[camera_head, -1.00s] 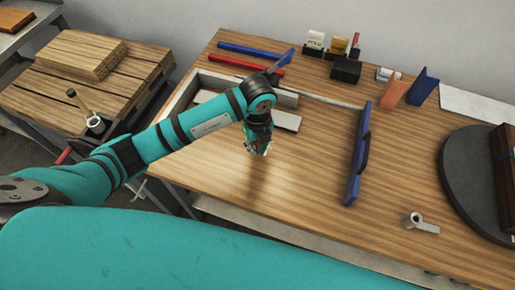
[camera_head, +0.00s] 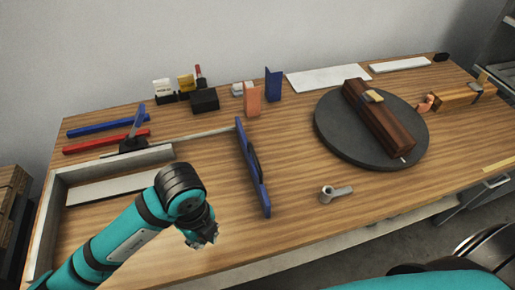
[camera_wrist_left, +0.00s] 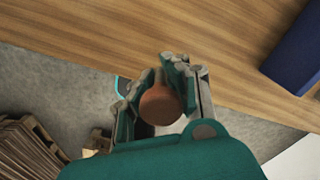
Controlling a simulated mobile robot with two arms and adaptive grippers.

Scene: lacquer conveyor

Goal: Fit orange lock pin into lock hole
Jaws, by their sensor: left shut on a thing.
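My left gripper (camera_head: 203,238) hangs over the front left of the workbench in the head view. In the left wrist view, its fingers (camera_wrist_left: 160,98) are shut on a round orange-brown end (camera_wrist_left: 160,105), which looks like the orange lock pin. The rest of that pin is hidden, and I cannot make it out in the head view. A dark brown wooden block (camera_head: 372,112) with a small yellowish piece on top lies on a round dark turntable (camera_head: 335,140), well right of the gripper. I cannot make out a lock hole. My right gripper is not in view.
A blue panel with a dark handle (camera_head: 251,165) stands between the gripper and the turntable. A grey metal fitting (camera_head: 335,193) lies near the front edge. A grey frame (camera_head: 45,215) is at left. An orange block (camera_head: 252,99) and small boxes stand at the back.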

